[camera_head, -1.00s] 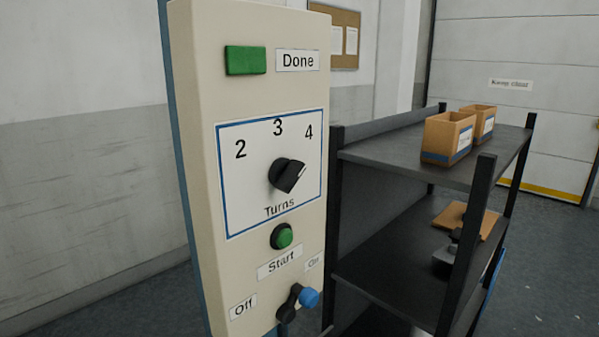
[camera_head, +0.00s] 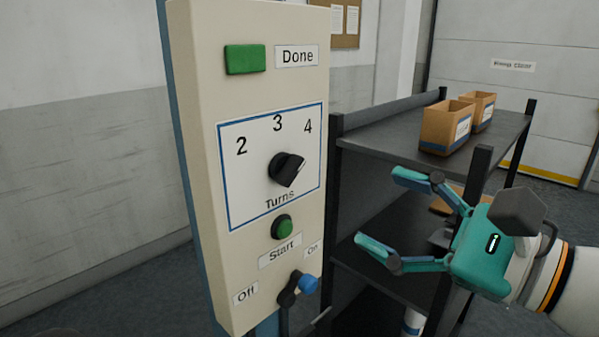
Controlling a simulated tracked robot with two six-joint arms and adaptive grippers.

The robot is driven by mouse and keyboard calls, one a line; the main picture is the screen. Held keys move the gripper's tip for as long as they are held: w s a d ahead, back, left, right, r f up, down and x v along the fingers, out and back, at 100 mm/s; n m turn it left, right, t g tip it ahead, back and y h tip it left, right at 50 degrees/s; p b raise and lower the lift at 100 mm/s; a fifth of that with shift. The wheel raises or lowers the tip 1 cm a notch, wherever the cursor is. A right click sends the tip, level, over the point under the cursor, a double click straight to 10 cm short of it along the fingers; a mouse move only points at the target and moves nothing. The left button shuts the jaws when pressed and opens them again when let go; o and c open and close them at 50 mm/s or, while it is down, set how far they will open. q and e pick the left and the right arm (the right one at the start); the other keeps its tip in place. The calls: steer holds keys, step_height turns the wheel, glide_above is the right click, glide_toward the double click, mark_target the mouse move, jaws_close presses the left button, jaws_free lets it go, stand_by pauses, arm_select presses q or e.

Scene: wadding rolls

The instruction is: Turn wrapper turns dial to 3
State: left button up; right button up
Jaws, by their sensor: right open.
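The black turns dial (camera_head: 287,169) sits on a white plate (camera_head: 240,190) marked 2, 3 and 4, with "Turns" below it. Its raised grip is tilted, with one end toward the upper right, on the side of the 4. It does not line up with the 3 at the top. My right gripper (camera_head: 380,208) is open and empty, to the right of the dial and apart from the panel. Its fingers point left, in front of the shelf. My left gripper is not in view.
The cream panel (camera_head: 200,75) also bears a green Done light (camera_head: 245,59), a green Start button (camera_head: 282,227) and an Off/On switch with a blue knob (camera_head: 308,284). A dark shelf (camera_head: 380,150) with cardboard boxes (camera_head: 446,128) stands behind my right gripper.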

mark_target(297, 174)
steer(key=x, duration=1.4)
steer(key=shift+w+a+f, duration=0.1)
steer(key=c, duration=1.2)
